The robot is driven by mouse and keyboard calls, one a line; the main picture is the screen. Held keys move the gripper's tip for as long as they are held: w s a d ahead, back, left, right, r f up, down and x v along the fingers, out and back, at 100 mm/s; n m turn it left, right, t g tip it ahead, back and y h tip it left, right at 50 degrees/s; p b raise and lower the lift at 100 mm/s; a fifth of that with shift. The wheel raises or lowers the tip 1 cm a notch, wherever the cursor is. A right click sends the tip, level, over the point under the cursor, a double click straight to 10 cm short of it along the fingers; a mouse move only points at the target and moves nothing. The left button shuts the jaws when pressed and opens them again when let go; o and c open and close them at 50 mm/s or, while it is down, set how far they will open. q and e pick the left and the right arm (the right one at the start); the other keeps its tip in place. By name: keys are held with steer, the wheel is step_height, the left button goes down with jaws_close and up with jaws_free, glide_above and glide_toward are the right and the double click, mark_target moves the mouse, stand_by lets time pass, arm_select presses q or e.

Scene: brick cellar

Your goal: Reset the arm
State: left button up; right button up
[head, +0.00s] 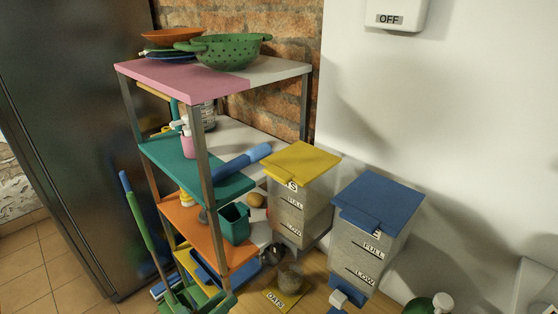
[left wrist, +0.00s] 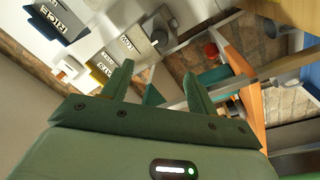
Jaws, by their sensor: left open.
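My left gripper (head: 200,296) is green and shows low in the head view, in front of the shelf's lower left corner. In the left wrist view its two green fingers (left wrist: 156,78) stand apart with nothing held between them. The gripper's body fills the bottom of that view. My right gripper is in neither view.
A shelf unit with a pink-and-white top (head: 165,78) bears a green colander (head: 225,52). A yellow-lidded dispenser (head: 300,165) and a blue-lidded dispenser (head: 375,205) stand to its right. A long green handle (head: 140,225) leans left. Tiled floor (head: 40,265) shows at left.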

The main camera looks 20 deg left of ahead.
arm_select(q)
steer(key=s+a+f+m+g+y+b, duration=0.25)
steer(key=s+f+g, duration=0.2)
steer(key=f, duration=0.75)
steer(key=s+a+f+m+g+y+b, duration=0.1)
steer(key=s+a+f+m+g, duration=0.2)
steer(key=s+f, duration=0.55)
steer(key=s+a+f+m+g+y+b, duration=0.2)
steer(key=a+f+m+g, duration=0.15)
steer(key=f, duration=1.15)
steer(key=s+d+f+g+y+b, duration=0.1)
steer(key=s+d+f+g+b, duration=0.15)
steer(key=s+f, duration=0.45)
steer(key=s+d+f+g+y+b, duration=0.1)
steer(key=s+d+f+g+b, duration=0.15)
steer(key=s+f, duration=0.45)
steer(key=s+d+f+g+h+b, duration=0.1)
steer(key=d+f+b, duration=0.1)
steer(key=d, duration=0.5)
steer(key=shift+d+f, duration=0.2)
steer(key=shift+f, duration=0.1)
